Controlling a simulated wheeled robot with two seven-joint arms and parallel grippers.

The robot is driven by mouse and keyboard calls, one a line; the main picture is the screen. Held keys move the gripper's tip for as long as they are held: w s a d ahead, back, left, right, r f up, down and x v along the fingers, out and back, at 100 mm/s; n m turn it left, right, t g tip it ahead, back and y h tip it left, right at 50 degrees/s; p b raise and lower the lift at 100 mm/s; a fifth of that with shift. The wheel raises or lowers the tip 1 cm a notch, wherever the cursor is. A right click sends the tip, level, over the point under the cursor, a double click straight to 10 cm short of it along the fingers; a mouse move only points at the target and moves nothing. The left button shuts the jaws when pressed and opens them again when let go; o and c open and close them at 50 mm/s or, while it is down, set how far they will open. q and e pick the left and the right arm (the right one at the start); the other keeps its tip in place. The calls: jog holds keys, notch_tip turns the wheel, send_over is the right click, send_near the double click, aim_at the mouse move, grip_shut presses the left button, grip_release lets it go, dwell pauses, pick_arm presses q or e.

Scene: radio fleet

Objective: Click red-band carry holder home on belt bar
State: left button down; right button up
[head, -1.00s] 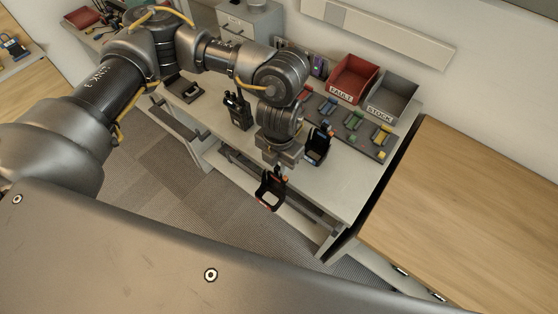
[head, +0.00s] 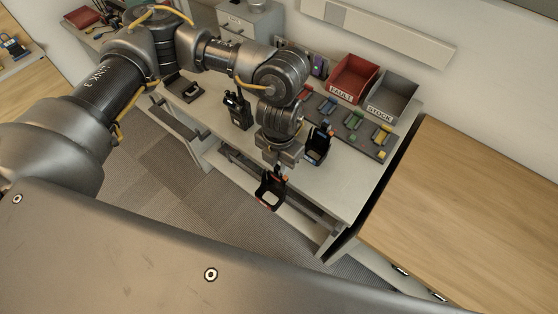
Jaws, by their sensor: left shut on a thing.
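My left gripper (head: 279,165) points down at the bench's front edge and is shut on a black carry holder (head: 269,194) with a reddish band low on its front. The holder hangs open-framed and roughly upright in front of a dark bar (head: 318,217) running along the bench front, perhaps the belt bar. Whether holder and bar touch cannot be told from this angle. A second black holder (head: 318,147) with a blue mark stands on the bench right of the gripper. My right gripper is out of view.
A black radio (head: 238,112) stands on the bench left of my wrist. Behind are a red FAULT bin (head: 353,78), a grey STOCK bin (head: 391,97) and a dark mat (head: 340,122) with coloured parts. A wooden top (head: 470,200) lies to the right. The bench's front right is clear.

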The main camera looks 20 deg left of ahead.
aim_at(279, 174)
pick_arm(q)
jog(key=shift+f, duration=0.2)
dwell(0.6)
jog(key=shift+f+b, duration=2.7)
jog(key=shift+f, duration=0.2)
jog(key=c, duration=1.2)
grip_release()
jog(key=shift+r, duration=0.1)
notch_tip(279, 174, up, 11)
jog(key=b, duration=0.1)
jog(key=shift+f, duration=0.2)
jog(key=shift+a, duration=0.1)
